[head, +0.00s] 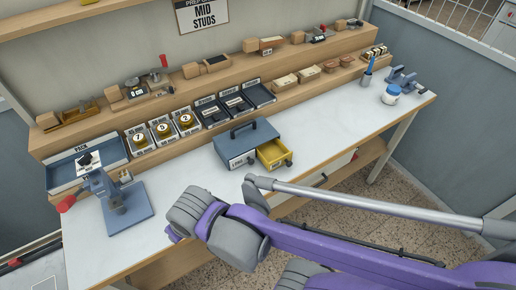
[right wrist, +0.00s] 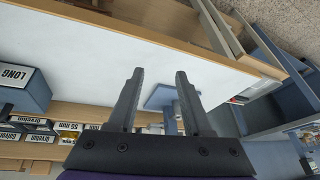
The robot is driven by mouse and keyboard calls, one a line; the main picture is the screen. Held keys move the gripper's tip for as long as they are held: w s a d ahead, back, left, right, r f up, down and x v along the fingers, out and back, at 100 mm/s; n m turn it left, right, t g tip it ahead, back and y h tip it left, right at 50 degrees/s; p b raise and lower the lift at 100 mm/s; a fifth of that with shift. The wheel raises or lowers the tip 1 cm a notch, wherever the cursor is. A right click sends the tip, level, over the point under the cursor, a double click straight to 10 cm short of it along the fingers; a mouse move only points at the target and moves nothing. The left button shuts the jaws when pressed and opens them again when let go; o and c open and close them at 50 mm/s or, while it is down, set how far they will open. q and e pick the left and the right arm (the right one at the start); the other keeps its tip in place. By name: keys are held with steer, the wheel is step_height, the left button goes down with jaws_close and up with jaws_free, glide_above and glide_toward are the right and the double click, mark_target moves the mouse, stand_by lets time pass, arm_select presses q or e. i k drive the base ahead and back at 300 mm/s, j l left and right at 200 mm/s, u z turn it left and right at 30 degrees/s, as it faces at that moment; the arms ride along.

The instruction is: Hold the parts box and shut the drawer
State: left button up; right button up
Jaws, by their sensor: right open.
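The parts box (head: 249,138) is a blue-grey case with a top handle, standing on the white bench top. Its right drawer (head: 275,152) is yellow inside and pulled out toward the front; its left drawer front, labelled LONG, is shut. In the right wrist view the box (right wrist: 24,92) shows only in part at the left edge, and the yellow drawer is out of frame. My right gripper (right wrist: 156,78) is open and empty, apart from the box. In the head view my purple right arm crosses in front of the bench and the fingers cannot be made out. My left gripper is not in view.
A blue stamping press (head: 124,208) stands at the bench's left; in the right wrist view it shows between and beyond my fingers (right wrist: 163,98). Bench top between press and box is clear.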

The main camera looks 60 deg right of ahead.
mark_target(273, 154)
steer(key=i+j+z, duration=0.2)
steer(key=i+z, duration=0.2)
steer(key=z, duration=2.15)
steer(key=i+l, duration=0.15)
steer(key=l, duration=0.2)
steer(key=i+l, duration=0.1)
steer(key=l, duration=0.25)
steer(key=i+l, duration=0.15)
steer(key=l, duration=0.2)
steer(key=i+l, duration=0.1)
steer(key=l, duration=0.25)
steer(key=i+l+u, duration=0.1)
steer(key=l+u, duration=0.2)
steer(key=u, duration=0.2)
steer(key=l+u, duration=0.3)
steer(key=u, duration=0.15)
